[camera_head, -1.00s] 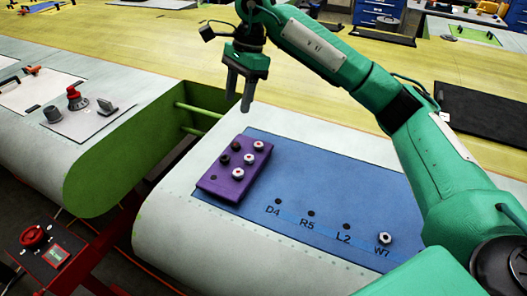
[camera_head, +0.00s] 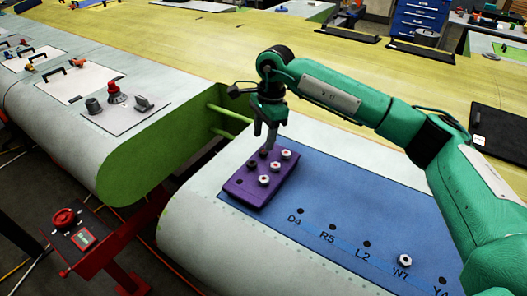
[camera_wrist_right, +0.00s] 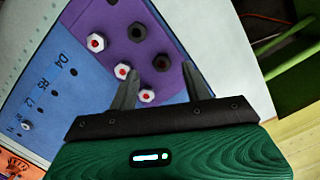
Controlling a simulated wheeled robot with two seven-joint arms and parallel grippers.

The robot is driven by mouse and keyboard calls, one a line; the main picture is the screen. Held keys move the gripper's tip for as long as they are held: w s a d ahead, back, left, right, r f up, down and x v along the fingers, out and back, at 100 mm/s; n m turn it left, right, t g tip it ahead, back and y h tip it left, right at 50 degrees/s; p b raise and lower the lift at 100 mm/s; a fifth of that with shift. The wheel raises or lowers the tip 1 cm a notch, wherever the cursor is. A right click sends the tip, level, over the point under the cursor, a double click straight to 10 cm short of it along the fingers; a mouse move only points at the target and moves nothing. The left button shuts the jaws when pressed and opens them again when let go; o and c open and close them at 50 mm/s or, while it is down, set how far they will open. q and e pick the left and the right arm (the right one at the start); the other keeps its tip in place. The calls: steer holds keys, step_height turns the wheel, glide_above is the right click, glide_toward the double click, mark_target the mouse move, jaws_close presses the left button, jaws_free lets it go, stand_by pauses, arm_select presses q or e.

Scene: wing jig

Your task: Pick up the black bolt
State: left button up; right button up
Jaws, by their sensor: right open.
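The black bolt (camera_wrist_right: 162,62) sits upright in the purple block (camera_wrist_right: 178,85), and in the wrist view it lies between the fingertips. It also shows in the head view (camera_head: 263,153), partly covered by the fingers, on the purple block (camera_head: 243,191). My right gripper (camera_head: 265,143) is open and points down, close above the bolt. In the wrist view the right gripper's fingers (camera_wrist_right: 158,70) straddle the bolt with a gap on each side. How much height separates them is hard to tell. My left gripper is not in view.
White hex bolts with red centres (camera_wrist_right: 96,42) stand in a row beside the black bolt, one close to a fingertip. A second dark spot (camera_wrist_right: 138,32), bolt or hole, lies near. The blue plate (camera_head: 340,215) has labelled holes; a white bolt (camera_head: 404,260) stands at W7.

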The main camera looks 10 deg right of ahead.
mark_target(263, 151)
step_height(263, 151, down, 4)
steer(key=p, duration=0.2)
steer(key=shift+w+d+p, duration=0.1)
steer(key=shift+p, duration=0.2)
steer(key=shift+f, duration=0.4)
steer(key=c, duration=1.1)
